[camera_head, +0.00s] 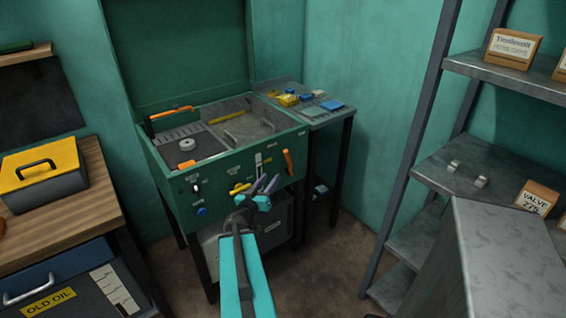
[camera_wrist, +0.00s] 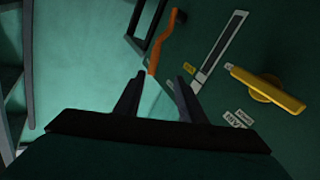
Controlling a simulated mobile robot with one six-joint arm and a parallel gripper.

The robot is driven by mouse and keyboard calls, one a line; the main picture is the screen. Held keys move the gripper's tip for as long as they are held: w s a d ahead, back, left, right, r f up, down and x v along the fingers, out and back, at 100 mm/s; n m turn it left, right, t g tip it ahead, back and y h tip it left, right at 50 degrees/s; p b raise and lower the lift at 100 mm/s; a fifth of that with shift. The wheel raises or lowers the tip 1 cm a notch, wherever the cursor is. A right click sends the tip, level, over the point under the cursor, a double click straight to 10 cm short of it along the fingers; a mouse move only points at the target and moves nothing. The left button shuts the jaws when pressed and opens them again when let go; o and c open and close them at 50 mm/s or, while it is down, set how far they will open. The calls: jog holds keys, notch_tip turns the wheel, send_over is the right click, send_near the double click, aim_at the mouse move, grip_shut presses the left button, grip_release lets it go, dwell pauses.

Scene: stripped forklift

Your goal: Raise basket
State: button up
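A green washer cabinet (camera_head: 215,185) stands against the wall with an open basin on top. In the basin's right half lies a grey tray-like insert with a wire handle (camera_head: 245,127), which may be the basket; its depth is hard to tell. The cabinet front carries an orange handle (camera_head: 288,162), a slotted plate (camera_head: 258,164) and a yellow handle (camera_head: 240,188). My gripper (camera_head: 265,184) is open and empty in front of this panel. In the wrist view, the orange handle (camera_wrist: 163,38) ends near the left fingertip of my gripper (camera_wrist: 158,92); contact cannot be told. The yellow handle (camera_wrist: 268,90) is to the right.
A side table (camera_head: 318,118) with small blue and yellow items adjoins the cabinet. A wooden bench (camera_head: 65,210) with a yellow-lidded toolbox (camera_head: 42,172) is at left. Metal shelving (camera_head: 470,165) stands at right, with a grey box-like surface (camera_head: 505,260) nearer. Some floor between is clear.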

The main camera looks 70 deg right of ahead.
jog(key=shift+d+f+b, duration=0.25)
jog(key=shift+d+b, duration=0.25)
jog(key=shift+b, duration=1.15)
jog(key=d+b, duration=0.1)
jog(key=b, duration=0.7)
jog(key=shift+s+d+r, duration=0.1)
jog(key=shift+d, duration=0.3)
jog(key=shift+d+b, duration=0.35)
jog(key=shift+b, duration=0.55)
jog(key=d+b, duration=0.2)
jog(key=b, duration=0.4)
jog(key=d+p, duration=0.1)
jog(key=d, duration=0.7)
jog(key=shift+s+d+r, duration=0.15)
jog(key=shift+s, duration=0.05)
grip_shut()
